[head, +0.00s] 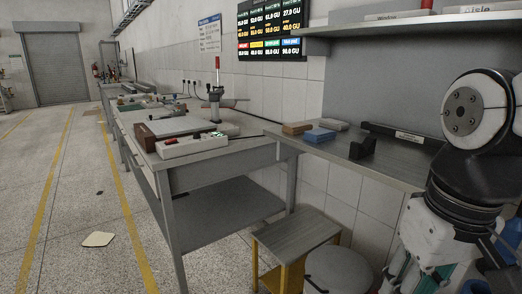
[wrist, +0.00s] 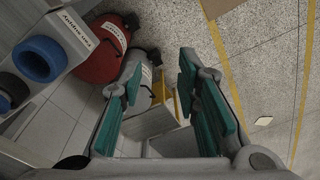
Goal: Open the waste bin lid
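A round grey bin with a closed-looking flat lid (head: 338,270) stands on the floor at the bottom of the head view, left of my gripper. In the wrist view a grey bin with a white label (wrist: 131,72) shows beyond the left finger, beside a red bin with a white label (wrist: 100,48). I cannot tell from the labels which is the waste bin. My gripper (wrist: 154,76) is open, with teal pads wide apart and nothing between them. In the head view my gripper (head: 418,276) points down at the lower right, its tips cut off.
A stool with yellow legs (head: 297,236) stands against the grey bin's left side. A metal workbench (head: 220,160) and a wall counter (head: 395,173) are behind. Blue rolls (wrist: 40,59) lie at the wrist view's left. The floor at left is open, with one paper sheet (head: 98,239).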

